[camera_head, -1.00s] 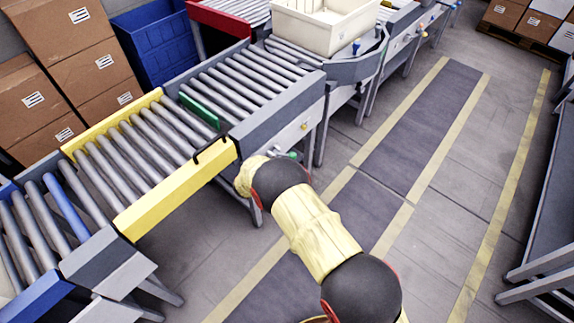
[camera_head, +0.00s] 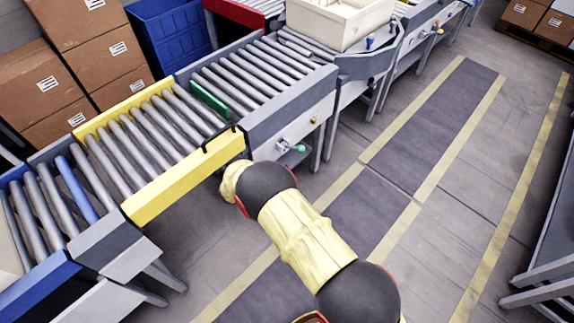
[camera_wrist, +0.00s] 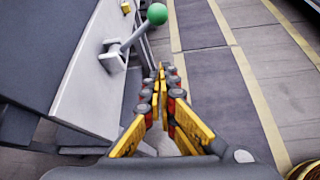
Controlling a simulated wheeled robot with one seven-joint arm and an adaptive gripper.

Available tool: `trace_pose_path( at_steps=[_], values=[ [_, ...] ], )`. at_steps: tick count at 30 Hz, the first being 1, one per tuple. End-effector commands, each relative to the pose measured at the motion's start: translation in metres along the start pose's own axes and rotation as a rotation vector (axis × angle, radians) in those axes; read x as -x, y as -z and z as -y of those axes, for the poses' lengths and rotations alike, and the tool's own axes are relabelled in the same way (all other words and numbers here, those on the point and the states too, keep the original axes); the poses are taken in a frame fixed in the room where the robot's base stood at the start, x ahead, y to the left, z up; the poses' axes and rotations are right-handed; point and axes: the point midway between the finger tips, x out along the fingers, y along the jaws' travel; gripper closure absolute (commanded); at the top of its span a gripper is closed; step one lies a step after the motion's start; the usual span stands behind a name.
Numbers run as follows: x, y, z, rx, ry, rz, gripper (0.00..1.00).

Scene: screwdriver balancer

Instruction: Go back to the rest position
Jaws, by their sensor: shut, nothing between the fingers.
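My gripper (camera_wrist: 161,75) shows in the wrist view with its yellow fingers together at the tips and nothing between them. It points along the side of the conveyor, to the right of the grey side panel (camera_wrist: 85,65). A lever with a green knob (camera_wrist: 157,14) sticks out from that panel, ahead and slightly left of the fingertips, apart from them. In the head view the green knob (camera_head: 299,149) shows beside the conveyor. My arm reaches up from the lower right there, and the gripper itself is hidden behind it.
The roller conveyor (camera_head: 178,190) with a yellow frame runs along the left. A cream bin (camera_head: 322,22) sits on it farther back. Cardboard boxes (camera_head: 92,65) and a blue crate (camera_head: 172,48) stand behind. The floor lane (camera_head: 430,125) to the right is clear.

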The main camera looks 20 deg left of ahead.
Motion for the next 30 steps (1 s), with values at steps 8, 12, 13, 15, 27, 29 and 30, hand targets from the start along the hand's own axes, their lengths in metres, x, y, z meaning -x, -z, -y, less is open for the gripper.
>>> trace_pose_path(
  at_steps=[8, 12, 13, 15, 27, 29, 30],
  values=[
    [0.009, 0.001, -0.001, 0.000, 0.001, 0.000, 1.00],
    [0.009, 0.001, -0.001, 0.000, 0.001, 0.000, 1.00],
    [0.009, 0.001, -0.001, 0.000, 0.001, 0.000, 1.00],
    [0.009, 0.001, -0.001, 0.000, 0.001, 0.000, 1.00],
    [0.009, 0.014, 0.020, -0.098, 0.059, -0.034, 1.00],
    [0.009, 0.023, 0.039, -0.122, 0.101, -0.051, 1.00],
    [0.010, 0.029, 0.052, -0.140, 0.133, -0.063, 1.00]
  ],
)
